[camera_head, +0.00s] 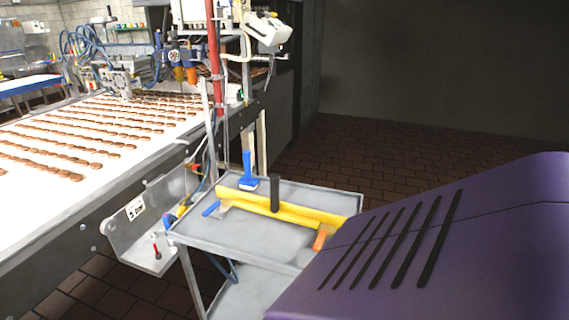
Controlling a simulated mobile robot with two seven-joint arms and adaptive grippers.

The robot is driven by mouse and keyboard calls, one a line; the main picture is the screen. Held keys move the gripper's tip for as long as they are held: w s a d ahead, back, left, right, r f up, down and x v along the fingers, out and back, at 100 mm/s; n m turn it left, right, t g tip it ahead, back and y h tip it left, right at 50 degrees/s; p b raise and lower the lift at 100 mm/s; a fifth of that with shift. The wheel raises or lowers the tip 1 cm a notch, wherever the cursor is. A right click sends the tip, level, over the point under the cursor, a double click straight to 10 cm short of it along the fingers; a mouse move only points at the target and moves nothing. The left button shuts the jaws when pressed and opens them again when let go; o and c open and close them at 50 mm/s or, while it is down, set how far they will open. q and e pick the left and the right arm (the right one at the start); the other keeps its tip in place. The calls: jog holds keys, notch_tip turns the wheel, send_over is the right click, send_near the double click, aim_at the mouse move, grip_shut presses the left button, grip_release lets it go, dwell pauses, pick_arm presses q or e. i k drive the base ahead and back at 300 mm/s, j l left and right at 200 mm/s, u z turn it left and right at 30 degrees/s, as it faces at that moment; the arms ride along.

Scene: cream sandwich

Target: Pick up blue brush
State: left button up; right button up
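A blue brush (247,168) stands with its handle up at the back left of a grey metal cart top (265,240). Its wide blue head with a pale lower edge rests at the cart's far edge, behind a yellow bar. Neither of my grippers shows in the head view, so I cannot see whether they are open or shut.
On the cart lie a yellow bar (290,211) with a black upright handle (275,190), a blue-handled scraper (211,208) and an orange-handled tool (320,239). A conveyor (120,165) with rows of brown biscuits runs along the left. Bare tiled floor (400,155) lies behind the cart.

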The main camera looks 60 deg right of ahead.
aim_at(247, 183)
jog(key=z, duration=1.65)
jog(key=i+j, duration=0.25)
jog(key=j, duration=0.2)
jog(key=i+j+z, duration=0.15)
jog(key=j, duration=0.15)
jog(key=i+j+z, duration=0.2)
jog(key=j+z, duration=0.15)
jog(key=j, duration=0.25)
jog(key=i, duration=0.05)
